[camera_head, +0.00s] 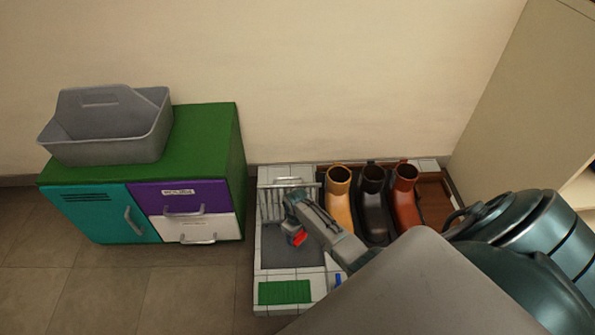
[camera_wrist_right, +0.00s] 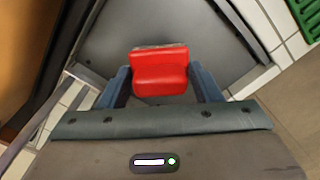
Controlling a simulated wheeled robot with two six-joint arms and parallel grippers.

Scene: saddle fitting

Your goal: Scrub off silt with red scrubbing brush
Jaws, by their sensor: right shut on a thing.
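The red scrubbing brush (camera_head: 299,239) is held in my right gripper (camera_head: 291,222) over the grey basin floor (camera_head: 278,255). In the right wrist view the red brush (camera_wrist_right: 160,74) sits between the two blue-grey fingers of my right gripper (camera_wrist_right: 162,88), which are closed on its sides. The dark basin floor (camera_wrist_right: 120,28) lies beyond it; whether the brush touches it I cannot tell. No silt can be made out clearly. Three boots stand right of the basin: a yellow-tan one (camera_head: 341,200), a black one (camera_head: 372,205) and a red-brown one (camera_head: 405,200). My left gripper is not in view.
White tiles edge the basin, with a green ribbed mat (camera_head: 285,292) at the front and a metal rack (camera_head: 288,200) at the back. A green-topped cabinet (camera_head: 205,125) with a grey caddy (camera_head: 110,130) stands left. Bare floor (camera_head: 110,290) lies in front of it.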

